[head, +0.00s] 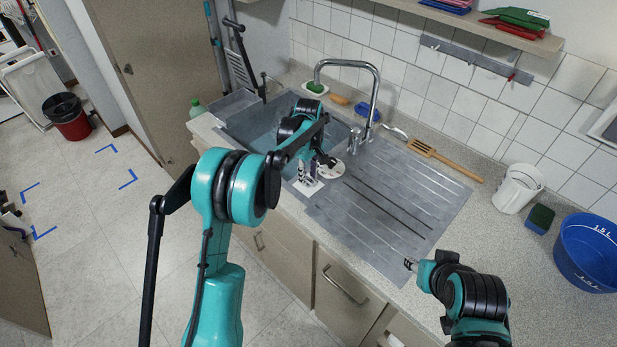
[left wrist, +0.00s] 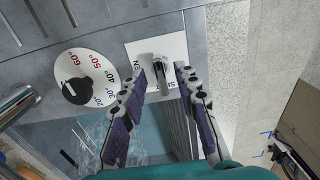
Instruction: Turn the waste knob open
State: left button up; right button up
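The waste knob (left wrist: 160,64) is a small grey knob on a square white plate (left wrist: 174,48) at the sink's edge. Parts of lettering, "EN" and "S", show on the plate, partly covered by my fingers. In the head view the plate (head: 307,188) shows at the sink's front right corner. My left gripper (left wrist: 161,80) is open above the plate, one fingertip on each side of the knob with gaps visible. Whether it touches the plate is unclear. It also shows in the head view (head: 316,168), partly hidden by its arm. My right gripper (head: 410,264) hangs near the counter's front edge; its opening is unclear.
A round white temperature dial (left wrist: 84,76) with red and blue numbers sits beside the plate. The tap (head: 374,90) stands behind the sink (head: 232,122). The drainboard (head: 400,192) is clear.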

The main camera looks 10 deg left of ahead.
pick_arm(q)
jog(key=shift+f, duration=0.3)
grip_shut()
